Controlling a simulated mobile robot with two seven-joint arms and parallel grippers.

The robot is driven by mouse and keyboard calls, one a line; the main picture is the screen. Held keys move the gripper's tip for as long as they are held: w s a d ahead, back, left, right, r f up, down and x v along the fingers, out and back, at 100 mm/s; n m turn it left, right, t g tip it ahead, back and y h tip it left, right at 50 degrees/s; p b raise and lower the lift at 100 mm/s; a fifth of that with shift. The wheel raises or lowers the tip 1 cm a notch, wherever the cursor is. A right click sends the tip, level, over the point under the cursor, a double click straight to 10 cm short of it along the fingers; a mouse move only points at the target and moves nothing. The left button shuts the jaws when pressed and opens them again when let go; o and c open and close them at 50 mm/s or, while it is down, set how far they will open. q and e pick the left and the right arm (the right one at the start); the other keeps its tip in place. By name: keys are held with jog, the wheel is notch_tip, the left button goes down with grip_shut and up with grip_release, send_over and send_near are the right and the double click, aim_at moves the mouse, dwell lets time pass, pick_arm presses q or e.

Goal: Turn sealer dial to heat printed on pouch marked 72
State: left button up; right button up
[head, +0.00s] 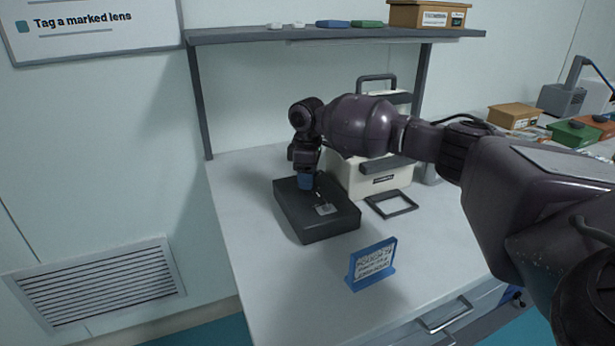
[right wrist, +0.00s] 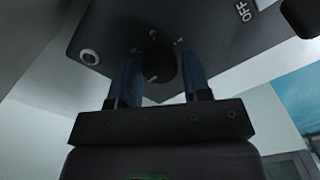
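A low black box (head: 330,226) lies on the bench under my right gripper (head: 306,183), which points down at its top. The dial's pointer is not clear. A blue stand (head: 355,284) holds a white pouch card (head: 375,263); its small print is blurred. My left gripper is not in view.
A white machine (head: 345,178) with a dark handle stands behind the box. A dark frame (head: 391,204) lies to its right. A shelf (head: 250,35) runs above with a cardboard box (head: 428,16). The bench's left front (head: 260,270) is clear.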

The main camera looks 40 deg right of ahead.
jog(key=c, duration=0.5)
jog(key=shift+c, duration=0.3)
jog(key=m+p, duration=0.3)
jog(key=shift+a+r, duration=0.1)
jog(key=shift+r, duration=0.3)
jog(key=shift+m+p, duration=0.9)
jog(key=shift+p, duration=0.15)
jog(key=shift+m+p, duration=0.75)
jog(key=shift+m, duration=0.15)
jog(key=m+p, duration=0.3)
jog(key=shift+f+m, duration=0.25)
jog(key=shift+m, duration=0.15)
jog(key=shift+f+m+p, duration=0.1)
jog(key=shift+m+p, duration=0.2)
jog(key=shift+m, duration=0.1)
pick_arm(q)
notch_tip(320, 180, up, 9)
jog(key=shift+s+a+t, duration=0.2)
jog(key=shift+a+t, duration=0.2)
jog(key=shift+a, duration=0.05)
pick_arm(e)
jog(key=shift+f+m, duration=0.1)
jog(key=shift+m, duration=0.3)
